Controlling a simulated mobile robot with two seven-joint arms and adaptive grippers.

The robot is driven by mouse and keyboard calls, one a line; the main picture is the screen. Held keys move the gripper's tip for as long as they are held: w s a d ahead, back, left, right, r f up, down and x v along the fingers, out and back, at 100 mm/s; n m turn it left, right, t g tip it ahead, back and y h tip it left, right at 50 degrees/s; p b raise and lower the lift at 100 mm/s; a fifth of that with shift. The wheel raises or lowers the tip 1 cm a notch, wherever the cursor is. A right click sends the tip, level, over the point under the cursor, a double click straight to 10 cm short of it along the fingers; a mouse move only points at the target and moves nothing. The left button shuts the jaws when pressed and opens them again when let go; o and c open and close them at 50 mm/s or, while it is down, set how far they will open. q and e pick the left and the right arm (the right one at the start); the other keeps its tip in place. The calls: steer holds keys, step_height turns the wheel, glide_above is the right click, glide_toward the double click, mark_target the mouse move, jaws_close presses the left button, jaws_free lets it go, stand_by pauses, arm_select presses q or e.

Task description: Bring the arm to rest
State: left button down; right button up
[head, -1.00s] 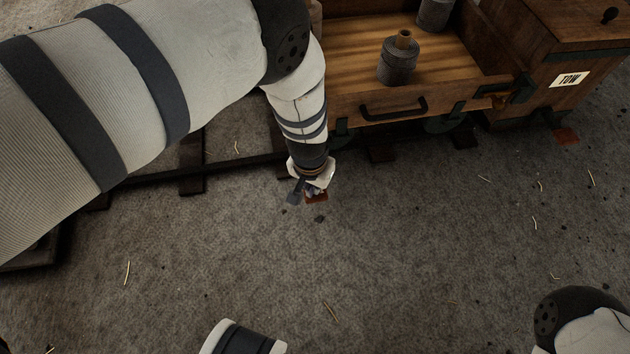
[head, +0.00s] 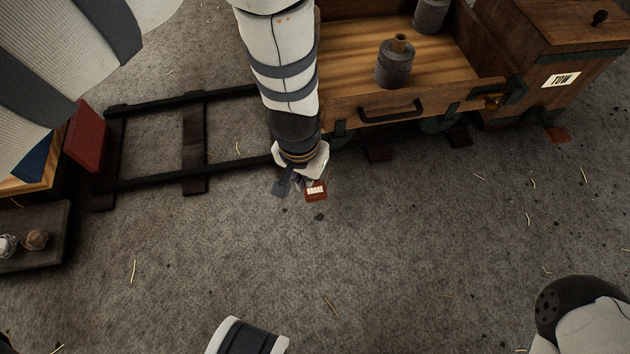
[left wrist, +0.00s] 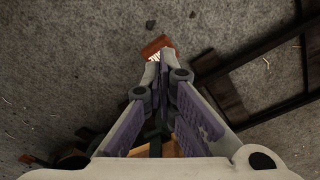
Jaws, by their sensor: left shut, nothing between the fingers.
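My left arm comes in from the upper left in the head view and points down beside the cart (head: 345,112). My left gripper (head: 294,184) is at its end, low beside the cart's near left corner. In the left wrist view my left gripper (left wrist: 159,62) has its fingertips together with nothing held. A small red plate marked BRAKE (head: 316,191) shows just right of the fingers. In the left wrist view the plate (left wrist: 156,44) lies just beyond the fingertips, partly covered by them; contact cannot be told. My right gripper is not in view.
The wooden cart carries two grey spools (head: 394,64) and stands on dark rails (head: 230,166). A wooden TOW box (head: 545,95) stands at the right. A dark low platform (head: 45,225) and red block (head: 87,135) are at left. The front floor is mostly clear.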

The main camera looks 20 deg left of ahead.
arm_select(q)
steer(key=shift+s+r, duration=0.1)
steer(key=shift+r, duration=0.7)
